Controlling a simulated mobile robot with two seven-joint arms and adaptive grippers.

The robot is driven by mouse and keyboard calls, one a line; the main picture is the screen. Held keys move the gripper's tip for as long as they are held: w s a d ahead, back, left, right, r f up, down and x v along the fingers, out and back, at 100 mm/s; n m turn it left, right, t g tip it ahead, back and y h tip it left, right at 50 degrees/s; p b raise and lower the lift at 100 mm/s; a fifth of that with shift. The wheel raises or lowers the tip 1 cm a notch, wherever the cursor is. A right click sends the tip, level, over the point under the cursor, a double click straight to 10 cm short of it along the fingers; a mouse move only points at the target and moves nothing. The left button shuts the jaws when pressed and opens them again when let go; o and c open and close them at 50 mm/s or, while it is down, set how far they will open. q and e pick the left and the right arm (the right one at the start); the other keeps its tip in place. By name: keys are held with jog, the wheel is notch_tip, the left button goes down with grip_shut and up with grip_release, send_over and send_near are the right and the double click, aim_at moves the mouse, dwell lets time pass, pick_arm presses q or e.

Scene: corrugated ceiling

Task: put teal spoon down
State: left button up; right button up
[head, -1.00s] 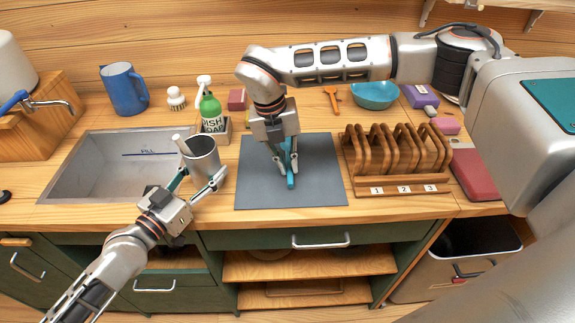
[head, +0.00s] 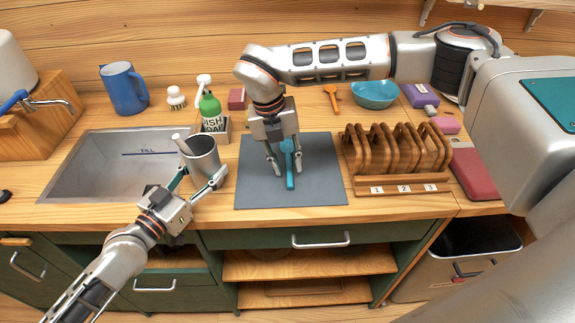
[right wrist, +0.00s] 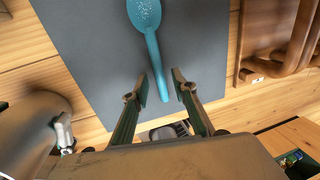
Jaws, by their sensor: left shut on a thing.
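The teal spoon (head: 289,166) lies on the grey mat (head: 322,181). In the right wrist view the spoon (right wrist: 150,35) has its bowl at the top and its handle running down between the fingers. My right gripper (head: 285,172) is open around the handle, with a gap on each side of it; its fingers (right wrist: 161,92) also show in the right wrist view. My left gripper (head: 200,188) is shut on a grey metal cup (head: 203,160) at the sink's right front corner. A light-coloured stick stands out of the cup; its lower end is hidden.
The sink (head: 90,175) is left of the cup. A green soap bottle (head: 211,112) stands behind the cup. A wooden rack (head: 395,185) with numbered slots borders the mat's right side. The mat's left part is bare.

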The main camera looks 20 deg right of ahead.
notch_tip(320, 180, up, 11)
jog(key=a, duration=0.2)
jog(key=shift+w, duration=0.3)
jog(key=shift+f, duration=0.1)
jog(key=c, duration=0.3)
jog(key=shift+s+d+t+y, duration=0.7)
jog(key=shift+d+y, duration=1.5)
jog(key=shift+d, duration=0.55)
jog(key=shift+c, duration=0.2)
jog(key=x, duration=1.2)
jog(key=shift+s+f, duration=0.1)
jog(key=shift+f, duration=0.05)
jog(key=shift+c, duration=0.5)
grip_shut()
